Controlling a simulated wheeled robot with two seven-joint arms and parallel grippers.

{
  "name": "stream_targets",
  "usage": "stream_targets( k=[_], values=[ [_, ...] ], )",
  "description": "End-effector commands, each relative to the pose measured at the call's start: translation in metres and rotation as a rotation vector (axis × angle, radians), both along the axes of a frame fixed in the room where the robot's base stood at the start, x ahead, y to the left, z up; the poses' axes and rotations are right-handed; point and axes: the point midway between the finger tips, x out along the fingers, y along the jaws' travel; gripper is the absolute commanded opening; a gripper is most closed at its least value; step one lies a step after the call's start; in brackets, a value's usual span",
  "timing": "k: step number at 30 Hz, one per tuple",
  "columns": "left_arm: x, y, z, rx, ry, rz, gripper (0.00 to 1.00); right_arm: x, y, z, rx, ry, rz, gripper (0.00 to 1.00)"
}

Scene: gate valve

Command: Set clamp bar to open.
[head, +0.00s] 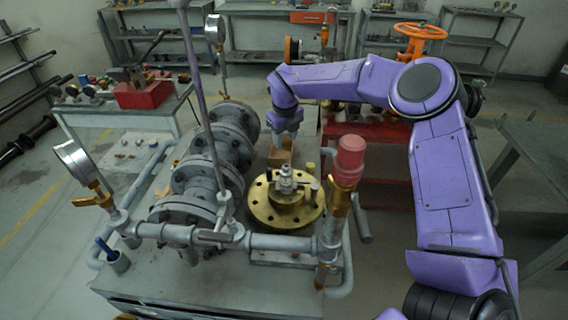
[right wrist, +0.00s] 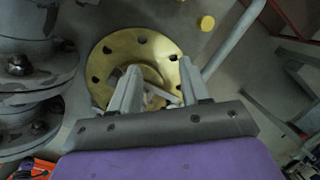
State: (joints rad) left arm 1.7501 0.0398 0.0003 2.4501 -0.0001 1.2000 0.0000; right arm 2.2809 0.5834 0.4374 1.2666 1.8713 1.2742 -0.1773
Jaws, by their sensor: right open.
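I cannot tell for sure which part is the clamp bar. A long thin grey bar (head: 205,110) rises steeply from the pipework in the head view, leaning left to the top edge. A brass flange (head: 262,212) lies flat on the bench with a grey fitting (head: 287,180) at its centre. I see nothing held. My left gripper is not in view.
Grey flanged pipes (head: 205,170) stand left of the brass flange. A red-capped fitting (head: 349,160) stands upright at the right front, and a gauge (head: 75,160) at left. A red vise (head: 143,92) sits on the left rear table.

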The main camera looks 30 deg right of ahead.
Motion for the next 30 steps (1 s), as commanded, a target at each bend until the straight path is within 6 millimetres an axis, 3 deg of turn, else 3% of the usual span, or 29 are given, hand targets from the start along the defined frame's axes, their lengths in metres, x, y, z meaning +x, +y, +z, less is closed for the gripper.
stream_targets(
  k=[1,3,6,10,21,30],
  values=[
    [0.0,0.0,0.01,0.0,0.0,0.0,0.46,-0.005,0.029,0.013,0.038,0.043,-0.035,0.46],
    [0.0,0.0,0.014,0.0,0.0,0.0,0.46,-0.014,0.059,0.02,0.083,0.1,-0.083,0.46],
    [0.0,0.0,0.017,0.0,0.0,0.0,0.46,-0.022,0.081,0.021,0.115,0.15,-0.122,0.46],
    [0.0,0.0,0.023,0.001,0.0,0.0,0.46,-0.025,0.081,0.003,0.12,0.16,-0.131,0.46],
    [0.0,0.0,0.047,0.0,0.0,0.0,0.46,-0.024,0.08,-0.071,0.119,0.156,-0.131,0.46],
    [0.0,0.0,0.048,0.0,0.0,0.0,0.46,-0.023,0.081,-0.084,0.119,0.152,-0.129,0.46]
  ],
)
